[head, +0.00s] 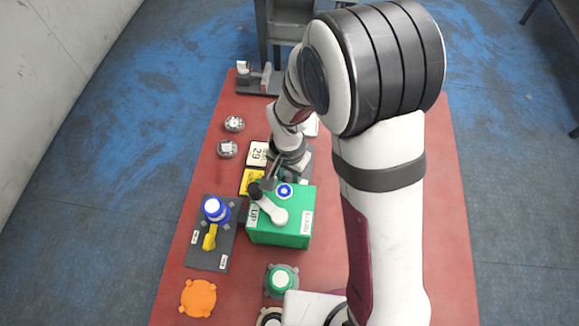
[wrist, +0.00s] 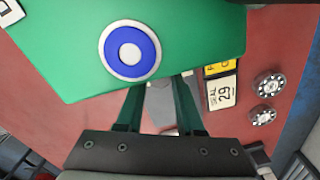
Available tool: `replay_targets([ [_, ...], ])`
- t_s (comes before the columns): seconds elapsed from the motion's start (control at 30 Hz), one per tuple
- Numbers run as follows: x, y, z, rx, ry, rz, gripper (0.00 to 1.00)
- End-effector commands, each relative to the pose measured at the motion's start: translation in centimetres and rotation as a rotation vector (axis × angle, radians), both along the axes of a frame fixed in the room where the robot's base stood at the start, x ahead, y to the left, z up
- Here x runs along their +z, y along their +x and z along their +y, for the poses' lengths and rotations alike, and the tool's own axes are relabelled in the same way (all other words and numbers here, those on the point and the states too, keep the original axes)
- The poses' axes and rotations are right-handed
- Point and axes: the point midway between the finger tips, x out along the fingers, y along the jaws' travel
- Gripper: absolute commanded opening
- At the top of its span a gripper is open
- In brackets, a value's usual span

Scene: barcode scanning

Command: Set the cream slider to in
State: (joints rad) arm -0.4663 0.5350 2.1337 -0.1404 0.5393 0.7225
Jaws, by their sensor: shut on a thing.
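My gripper (wrist: 164,80) is down beside the far edge of a green box (wrist: 195,30). Its two dark fingers stand a little apart, and their tips pass out of sight behind the box edge. A pale grey piece (wrist: 160,100) shows between the fingers. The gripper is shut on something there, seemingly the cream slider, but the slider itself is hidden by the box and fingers. In the head view my gripper (head: 271,175) is just behind the green box (head: 278,232), and my arm covers much of that area.
A blue knob unit (head: 214,208) stands to the left. An orange disc (head: 198,297) and green button (head: 281,280) lie in front. Number cards (head: 258,152) lie behind.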

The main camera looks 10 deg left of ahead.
Motion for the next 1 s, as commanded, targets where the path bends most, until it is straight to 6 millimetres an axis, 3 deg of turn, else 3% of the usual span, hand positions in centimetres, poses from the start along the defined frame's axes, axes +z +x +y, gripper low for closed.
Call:
replay_targets([
  [0.23, -0.1, -0.5, 0.0, -0.004, -0.003, 0.012, 0.0],
  [0.27, -0.1, -0.5, 0.0, -0.004, -0.004, 0.012, 0.41],
  [0.4, -0.1, -0.5, 0.0, -0.003, -0.003, 0.011, 0.66],
  [0.77, 0.5, -0.3, 0.0, -0.002, -0.001, 0.006, 0.66],
  [1.0, 5.4, -0.2, 0.0, -0.002, 0.001, 0.002, 0.66],
])
